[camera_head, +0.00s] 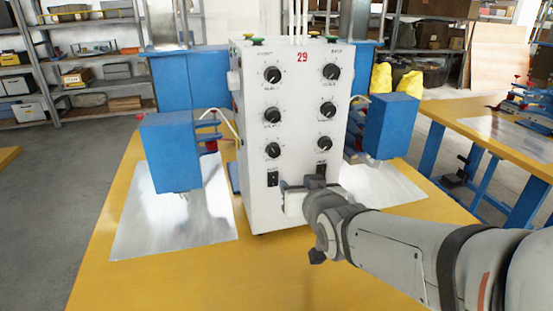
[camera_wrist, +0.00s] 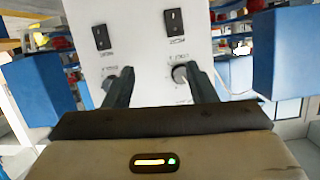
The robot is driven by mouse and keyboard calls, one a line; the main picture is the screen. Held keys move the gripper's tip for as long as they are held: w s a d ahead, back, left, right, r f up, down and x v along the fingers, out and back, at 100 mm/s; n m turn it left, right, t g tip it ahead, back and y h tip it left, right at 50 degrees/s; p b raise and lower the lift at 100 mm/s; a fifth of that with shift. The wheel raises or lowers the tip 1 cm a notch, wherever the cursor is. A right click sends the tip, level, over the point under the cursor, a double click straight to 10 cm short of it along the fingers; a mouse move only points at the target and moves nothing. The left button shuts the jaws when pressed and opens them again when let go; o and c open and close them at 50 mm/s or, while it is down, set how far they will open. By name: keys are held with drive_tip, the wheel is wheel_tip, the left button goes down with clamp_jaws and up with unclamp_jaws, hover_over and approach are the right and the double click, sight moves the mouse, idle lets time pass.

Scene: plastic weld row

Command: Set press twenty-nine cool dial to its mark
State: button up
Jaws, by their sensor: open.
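The white control box (camera_head: 296,110), marked with a red 29, stands on the yellow table. It carries two columns of black dials, three high, including the top left dial (camera_head: 272,74), top right dial (camera_head: 331,71), lower left dial (camera_head: 272,150) and lower right dial (camera_head: 324,142). The dial labels are too small to read, so I cannot tell which is cool. My gripper (camera_head: 301,183) is open before the lower face. In the wrist view, its fingers (camera_wrist: 163,78) stand apart with nothing between them, partly covering two dials, left (camera_wrist: 110,82) and right (camera_wrist: 181,74).
Two black rocker switches, left (camera_head: 272,178) and right (camera_head: 321,169), sit below the dials. Blue press heads, left (camera_head: 170,150) and right (camera_head: 386,125), flank the box above metal plates. Colored buttons top the box. Another work table (camera_head: 500,130) stands at right.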

sight(274, 153)
drive_tip(key=shift+w+a+r+t+y+b, duration=0.25)
drive_tip(key=shift+w+a+r+t, duration=0.45)
drive_tip(key=shift+w, duration=0.75)
drive_tip(key=shift+w+a+r+t+y+b, duration=0.2)
drive_tip(key=shift+w+a+t, duration=0.25)
drive_tip(key=shift+w+a, duration=0.8)
drive_tip(key=shift+w+a+r+t+y+b, duration=0.25)
drive_tip(key=shift+w+a+t, duration=0.35)
drive_tip(key=shift+w, duration=1)
drive_tip(key=shift+c, duration=0.3)
